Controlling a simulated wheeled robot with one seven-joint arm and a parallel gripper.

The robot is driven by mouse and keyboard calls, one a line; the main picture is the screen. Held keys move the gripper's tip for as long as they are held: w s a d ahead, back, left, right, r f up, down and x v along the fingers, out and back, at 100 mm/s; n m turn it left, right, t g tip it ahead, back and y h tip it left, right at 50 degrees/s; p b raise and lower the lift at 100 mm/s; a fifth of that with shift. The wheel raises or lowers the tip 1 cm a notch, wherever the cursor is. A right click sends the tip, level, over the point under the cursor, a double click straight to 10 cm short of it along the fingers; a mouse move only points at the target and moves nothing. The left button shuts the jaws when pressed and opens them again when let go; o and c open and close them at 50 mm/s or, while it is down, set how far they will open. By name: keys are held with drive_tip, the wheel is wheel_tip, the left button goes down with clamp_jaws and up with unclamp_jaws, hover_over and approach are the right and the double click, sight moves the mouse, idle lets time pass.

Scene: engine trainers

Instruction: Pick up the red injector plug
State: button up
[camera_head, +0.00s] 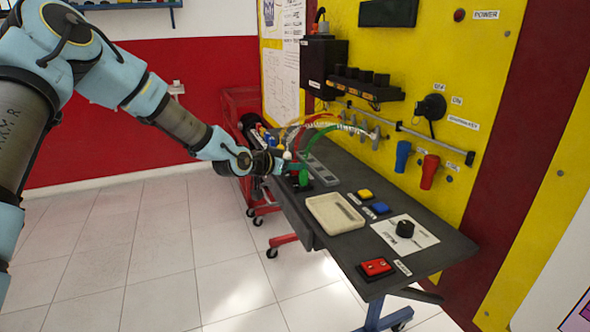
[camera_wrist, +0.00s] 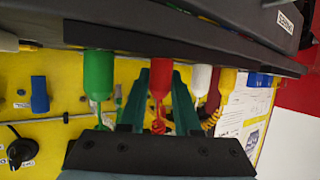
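The red injector plug (camera_wrist: 161,76) stands in a row of coloured plugs in the wrist view, with a red coiled lead at its end. My gripper (camera_wrist: 160,88) is open, with one dark green finger on each side of the red plug. A narrow gap seems to show beside the plug, though contact is hard to judge. In the head view my gripper (camera_head: 284,166) reaches low over the far end of the bench, and the red plug is mostly hidden there.
A green plug (camera_wrist: 98,74) and a white plug (camera_wrist: 201,79) flank the red one closely. The dark bench (camera_head: 345,248) carries a beige tray (camera_head: 334,213), coloured buttons and a knob. A yellow panel (camera_head: 480,75) with fittings rises behind. Coiled leads arch above the plugs.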

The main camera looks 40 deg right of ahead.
clamp_jaws()
